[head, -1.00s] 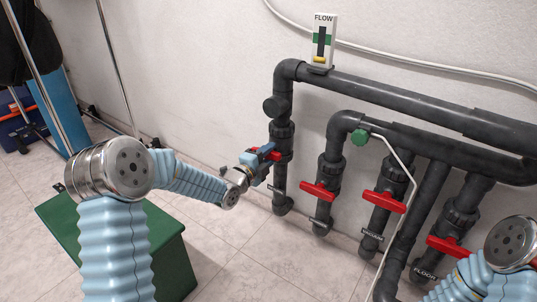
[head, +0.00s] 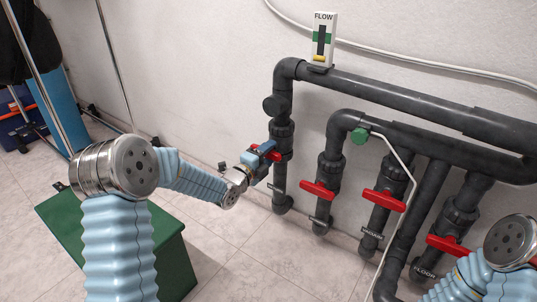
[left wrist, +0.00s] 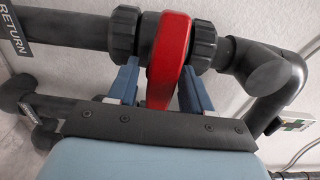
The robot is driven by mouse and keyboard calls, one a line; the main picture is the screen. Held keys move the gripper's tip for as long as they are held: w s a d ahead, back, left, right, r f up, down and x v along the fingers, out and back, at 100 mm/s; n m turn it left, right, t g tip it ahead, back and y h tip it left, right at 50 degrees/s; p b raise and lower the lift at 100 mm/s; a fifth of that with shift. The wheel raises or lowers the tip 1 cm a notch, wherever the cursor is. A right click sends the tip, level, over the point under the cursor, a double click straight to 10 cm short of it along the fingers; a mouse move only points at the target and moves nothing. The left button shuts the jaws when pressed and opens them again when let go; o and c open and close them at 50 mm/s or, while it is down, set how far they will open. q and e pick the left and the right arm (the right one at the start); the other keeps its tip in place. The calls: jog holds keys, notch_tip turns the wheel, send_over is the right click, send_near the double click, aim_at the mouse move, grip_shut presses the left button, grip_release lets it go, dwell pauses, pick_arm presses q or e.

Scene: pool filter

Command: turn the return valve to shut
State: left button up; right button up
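The return valve is on the leftmost vertical pipe, and its red handle (head: 275,154) is partly hidden by my left gripper (head: 265,152) in the head view. In the left wrist view the red handle (left wrist: 170,60) lies across the dark pipe, between the two blue fingers of my left gripper (left wrist: 160,90). The fingers are apart, with a gap at the left finger; the right finger is close to the handle. A RETURN label (left wrist: 12,28) is on the same pipe. My right gripper is out of view; only part of that arm shows at lower right.
A flow gauge (head: 323,40) sits on the upper pipe. Other red handles (head: 318,190) are on the pipes to the right, beside a thin white tube (head: 411,175). A green box (head: 172,262) stands below my left arm. The floor between is clear.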

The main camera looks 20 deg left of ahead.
pick_arm(q)
jog(key=shift+o, duration=0.2)
jog(key=shift+s, duration=0.1)
jog(key=v, duration=1.3)
jog(key=shift+s+p, duration=0.3)
jog(key=shift+s, duration=0.05)
